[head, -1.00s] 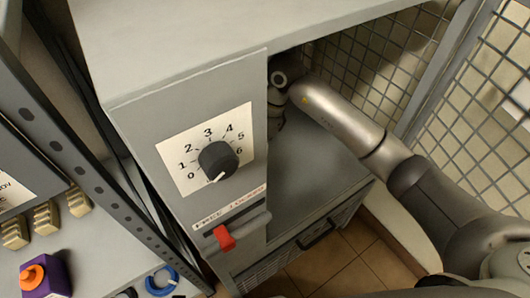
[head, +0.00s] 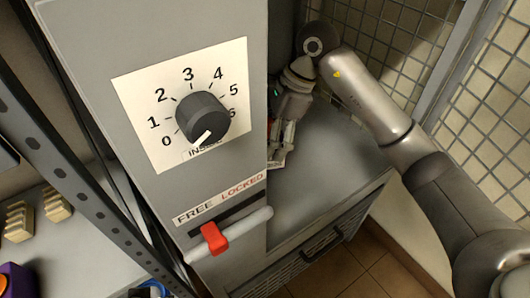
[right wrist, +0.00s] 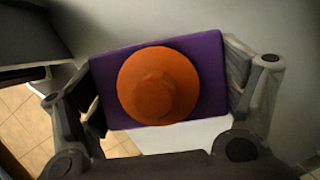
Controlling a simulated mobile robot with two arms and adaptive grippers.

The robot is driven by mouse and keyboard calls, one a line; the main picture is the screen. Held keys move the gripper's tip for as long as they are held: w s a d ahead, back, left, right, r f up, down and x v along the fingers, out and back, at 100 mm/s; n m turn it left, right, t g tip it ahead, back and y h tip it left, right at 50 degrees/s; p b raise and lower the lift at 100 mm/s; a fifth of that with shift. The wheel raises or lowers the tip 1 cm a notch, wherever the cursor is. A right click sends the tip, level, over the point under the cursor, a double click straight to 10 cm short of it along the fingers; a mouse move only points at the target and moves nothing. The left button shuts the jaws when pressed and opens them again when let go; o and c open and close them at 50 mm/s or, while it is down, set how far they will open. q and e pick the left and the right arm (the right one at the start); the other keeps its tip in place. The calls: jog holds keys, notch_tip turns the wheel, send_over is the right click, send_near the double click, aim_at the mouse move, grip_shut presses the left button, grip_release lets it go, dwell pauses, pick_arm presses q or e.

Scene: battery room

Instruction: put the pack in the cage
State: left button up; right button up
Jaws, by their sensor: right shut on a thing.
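My right gripper (head: 281,150) is inside the cage, just behind the control panel's right edge, which hides part of it. In the right wrist view the pack (right wrist: 211,80) is a purple block with a round orange knob (right wrist: 158,85), held between the two fingers. In the head view the held pack is mostly hidden. The cage has a grey floor (head: 330,185) and mesh walls (head: 395,50), and its front is open. I cannot tell whether the pack touches the floor. My left gripper is not in view.
The control panel has a black dial (head: 202,117) numbered 0 to 6. Its red slider (head: 214,238) is at the FREE end. A shelf (head: 85,240) at left holds beige blocks (head: 18,222) and another purple block (head: 15,282). Cage floor to the gripper's right is clear.

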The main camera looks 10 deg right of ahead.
notch_tip(320, 180, down, 5)
jog(key=shift+b, duration=0.45)
pick_arm(q)
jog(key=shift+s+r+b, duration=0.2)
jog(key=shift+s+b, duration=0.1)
jog(key=shift+b, duration=0.05)
pick_arm(e)
jog(key=shift+f, duration=2.35)
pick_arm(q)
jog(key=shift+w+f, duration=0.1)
pick_arm(e)
jog(key=shift+f, duration=0.15)
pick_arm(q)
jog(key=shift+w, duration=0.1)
pick_arm(e)
jog(key=o, duration=1.4)
jog(key=shift+o, duration=0.2)
